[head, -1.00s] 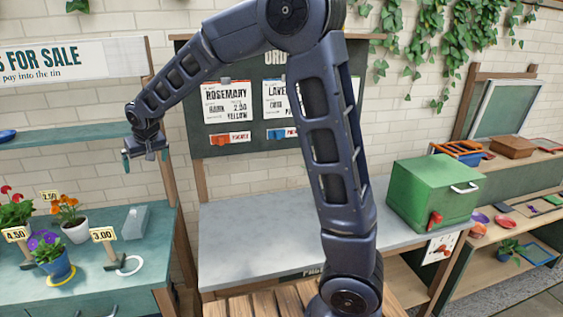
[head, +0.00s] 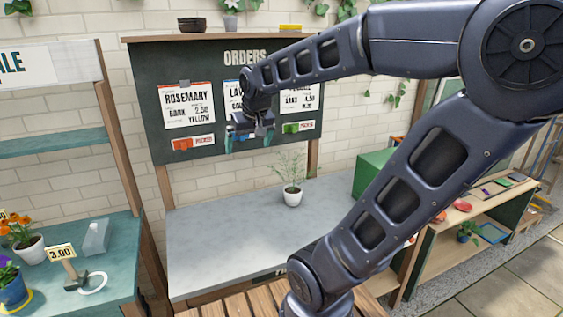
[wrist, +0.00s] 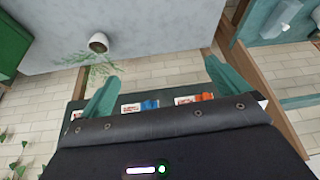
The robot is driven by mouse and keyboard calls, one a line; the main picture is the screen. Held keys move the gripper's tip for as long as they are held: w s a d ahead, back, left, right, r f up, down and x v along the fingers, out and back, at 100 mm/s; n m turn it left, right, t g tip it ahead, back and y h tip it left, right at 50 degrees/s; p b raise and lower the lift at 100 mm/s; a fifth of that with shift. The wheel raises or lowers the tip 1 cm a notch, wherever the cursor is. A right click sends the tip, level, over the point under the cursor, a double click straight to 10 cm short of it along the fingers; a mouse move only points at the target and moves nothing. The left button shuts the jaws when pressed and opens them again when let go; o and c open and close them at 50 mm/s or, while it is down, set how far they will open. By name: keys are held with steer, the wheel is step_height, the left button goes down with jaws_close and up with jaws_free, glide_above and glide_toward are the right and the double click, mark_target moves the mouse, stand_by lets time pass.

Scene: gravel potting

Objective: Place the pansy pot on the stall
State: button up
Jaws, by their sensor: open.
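The stall's teal counter (head: 122,238) is at the left of the head view. On it are orange flowers in a white pot (head: 28,250) and purple flowers in a blue pot (head: 12,292) on a yellow ring, cut off by the left edge. A white ring (head: 93,284) lies empty by the 3.00 price sign (head: 62,253). My gripper (head: 249,138) is open and empty in front of the orders board, to the right of the stall and above the grey bench. Its spread teal fingers (wrist: 160,88) show in the wrist view.
A feathery green plant in a white pot (head: 292,197) stands on the grey bench (head: 220,240), whose left part is clear. A green box (head: 371,172) is partly behind my arm. A clear block (head: 96,238) sits on the stall counter. A teal shelf (head: 50,143) hangs above it.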

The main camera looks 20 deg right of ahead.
steer(key=s+d+f+m, duration=0.1)
steer(key=s+d+f, duration=0.1)
steer(key=s+d, duration=0.4)
steer(key=s, duration=0.4)
steer(key=shift+f+h, duration=0.4)
steer(key=shift+d, duration=0.1)
stand_by(0.4)
